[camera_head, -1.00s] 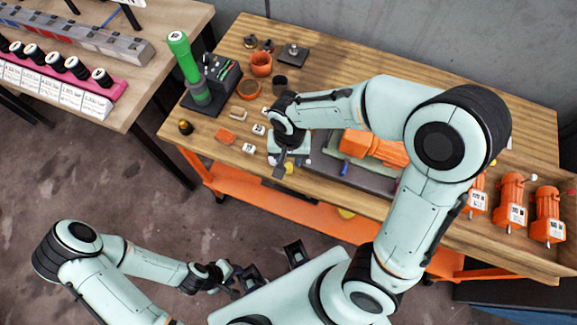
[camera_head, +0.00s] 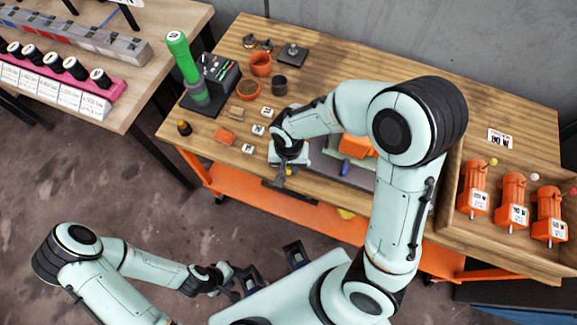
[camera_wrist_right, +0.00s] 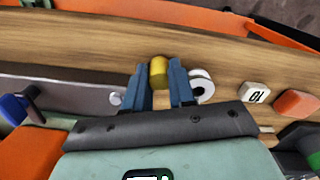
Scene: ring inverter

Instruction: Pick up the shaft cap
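The shaft cap appears to be the small yellow cylinder (camera_wrist_right: 158,70) in the right wrist view. It sits between the blue fingertips of my right gripper (camera_wrist_right: 159,82), and the finger gap matches its width, so the gripper looks shut on it. Its lower part is hidden. In the head view my right gripper (camera_head: 289,180) is over the table's front edge, and the cap cannot be made out there. My left gripper (camera_head: 273,268) is open and empty, low in front of the table.
A white ring (camera_wrist_right: 202,87) lies just beside the right finger. A white label block (camera_wrist_right: 255,93) and an orange block (camera_wrist_right: 297,103) lie further right. A grey fixture (camera_wrist_right: 75,88) with a blue handle (camera_wrist_right: 14,108) is at left. Orange motors (camera_head: 512,200) stand in a right-hand tray.

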